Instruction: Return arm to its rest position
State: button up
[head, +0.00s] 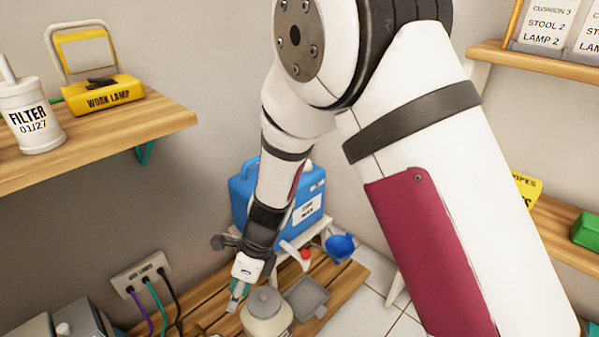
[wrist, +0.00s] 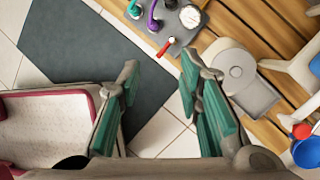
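My gripper (head: 238,292) hangs low in the head view, above the slatted wooden bench (head: 345,284) and close to the cream jar (head: 266,313) in that picture. In the wrist view my gripper (wrist: 160,100) has its two green-padded fingers spread wide apart with nothing between them. Below the gap lie a dark mat (wrist: 90,60) and pale floor tiles. My arm reaches down from the top of the head view and covers much of its middle.
A wooden shelf (head: 100,140) at left bears a yellow work lamp (head: 100,97) and a filter pot (head: 32,120).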

jog(key=s+d+r+n, duration=0.3)
jog(key=d+r+n, duration=0.3)
jog(key=r, duration=0.5)
jog(key=s+d+r+n, duration=0.3)
jog(key=d+r+n, duration=0.1)
jog(key=d+r, duration=0.55)
jog(key=s+d+r+n+t+h, duration=0.1)
jog(key=s+d+r+n+h, duration=0.15)
jog(key=s+d+n, duration=0.45)
jog(key=s+d+r+n+t+h, duration=0.15)
jog(key=s+d+r, duration=0.25)
jog(key=s+d, duration=0.65)
notch_tip(320, 180, up, 35)
jog(key=n+t+p, duration=0.1)
jog(key=t+p, duration=0.2)
jog(key=p, duration=3)
jog(key=shift+s+r, duration=0.2)
jog(key=shift+a+t, duration=0.1)
jog(key=shift+t, duration=0.15)
